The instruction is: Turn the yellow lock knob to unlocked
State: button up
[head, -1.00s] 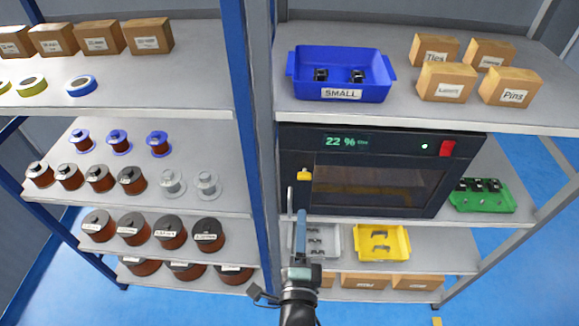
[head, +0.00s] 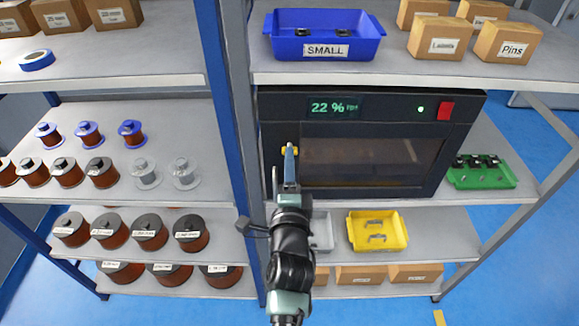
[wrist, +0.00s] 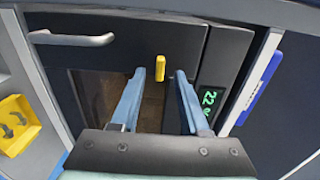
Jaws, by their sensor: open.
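The yellow lock knob (head: 289,151) is on the left side of the black cabinet (head: 271,110), below its display. In the head view it lies sideways, and my gripper partly covers it. In the wrist view the knob (wrist: 160,68) is an upright bar, its long side running between the two fingers. My gripper (head: 283,157) is open in front of the cabinet. Its blue fingertips (wrist: 160,77) stand either side of the knob, with a gap on each side. I cannot tell whether the tips reach as deep as the knob.
A grey door handle (wrist: 72,39) projects from the cabinet beside the knob. The blue rack post (head: 230,130) stands close left of my arm. A blue SMALL bin (head: 325,48) sits above, a yellow tray (head: 398,242) below, and a green tray (head: 490,180) to the right.

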jog(key=shift+w+b, duration=0.3)
jog(key=shift+w, duration=1.15)
grip_shut()
